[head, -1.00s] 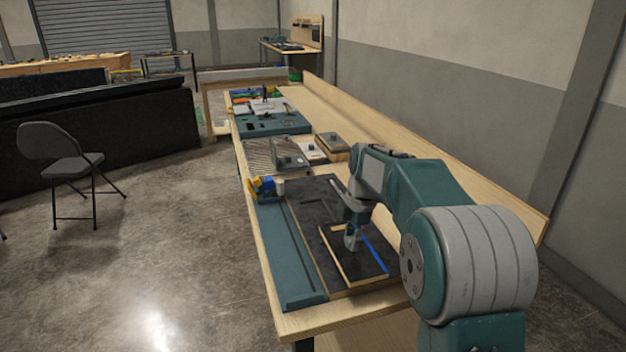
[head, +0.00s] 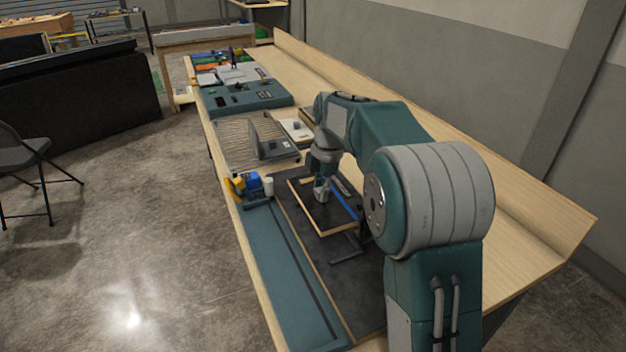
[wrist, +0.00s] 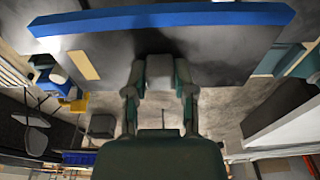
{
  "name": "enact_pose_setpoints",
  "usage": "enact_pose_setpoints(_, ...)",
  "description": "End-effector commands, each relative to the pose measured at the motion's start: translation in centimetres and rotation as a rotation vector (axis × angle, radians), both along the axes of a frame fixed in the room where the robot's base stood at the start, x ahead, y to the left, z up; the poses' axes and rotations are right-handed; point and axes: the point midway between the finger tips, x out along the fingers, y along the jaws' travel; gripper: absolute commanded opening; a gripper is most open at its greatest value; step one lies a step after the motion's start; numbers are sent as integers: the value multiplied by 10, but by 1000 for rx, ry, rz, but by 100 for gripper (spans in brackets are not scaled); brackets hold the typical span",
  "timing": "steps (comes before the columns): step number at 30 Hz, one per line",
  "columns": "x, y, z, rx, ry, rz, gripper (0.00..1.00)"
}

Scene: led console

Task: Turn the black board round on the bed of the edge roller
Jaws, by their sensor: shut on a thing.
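The black board (head: 335,215) has pale wood edges at the front and left and a blue strip along its right edge. My gripper (head: 322,190) is shut on the board near its middle, reaching down from above. In the wrist view the board's dark face (wrist: 225,45) and blue edge fill the top, with my gripper's fingers (wrist: 165,80) against it. The edge roller's dark bed (head: 330,285) lies below, with a teal strip (head: 285,285) along its left. The yellow and blue roller unit (head: 252,184) stands left of the board. I cannot tell the gap under the board.
A dark bracket-like piece (head: 348,250) is on the bed, just nearer than the board. A ribbed plate with an upright grey part (head: 268,140) and a teal console (head: 245,95) stand farther along the bench. The near bed is clear.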

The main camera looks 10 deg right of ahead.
Motion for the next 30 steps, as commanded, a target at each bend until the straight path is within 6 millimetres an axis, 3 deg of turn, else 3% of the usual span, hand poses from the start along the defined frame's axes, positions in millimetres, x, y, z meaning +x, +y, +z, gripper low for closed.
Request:
enact_pose_setpoints(19, 1, 2, -59, -1, 1, 0, 0)
enact_pose_setpoints(30, 1, 2, -66, -1, 1, 0, 0)
